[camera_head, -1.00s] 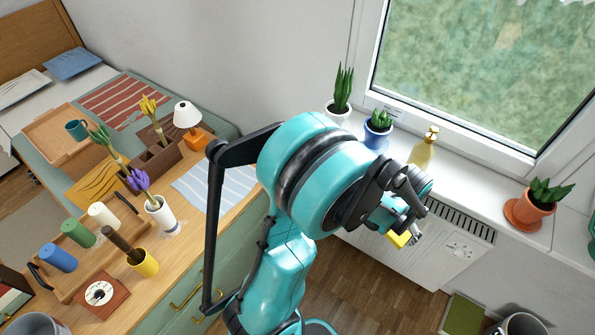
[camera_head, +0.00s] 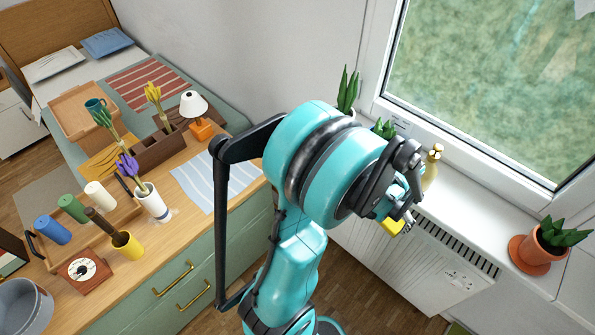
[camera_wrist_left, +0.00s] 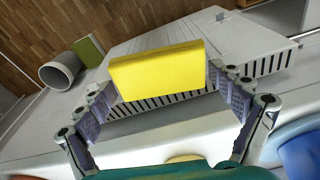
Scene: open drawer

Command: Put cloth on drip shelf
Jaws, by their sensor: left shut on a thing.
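My left gripper (camera_head: 403,217) hangs in front of the windowsill, above the radiator, and is shut on a yellow cloth (camera_head: 391,227). The cloth is a flat, block-like piece, mostly hidden behind the gripper in the head view. In the left wrist view the cloth (camera_wrist_left: 157,72) spans the gap between the fingers of the left gripper (camera_wrist_left: 165,90), with the radiator behind it. I cannot tell which surface is the drip shelf. My right gripper is not in view.
The white windowsill (camera_head: 480,218) holds a gold bottle (camera_head: 432,168), a terracotta pot (camera_head: 540,248) and other plants. The radiator (camera_head: 430,270) is below. The wooden counter (camera_head: 190,232) at left carries several items and a striped cloth (camera_head: 218,182). A bin (camera_wrist_left: 60,72) stands on the floor.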

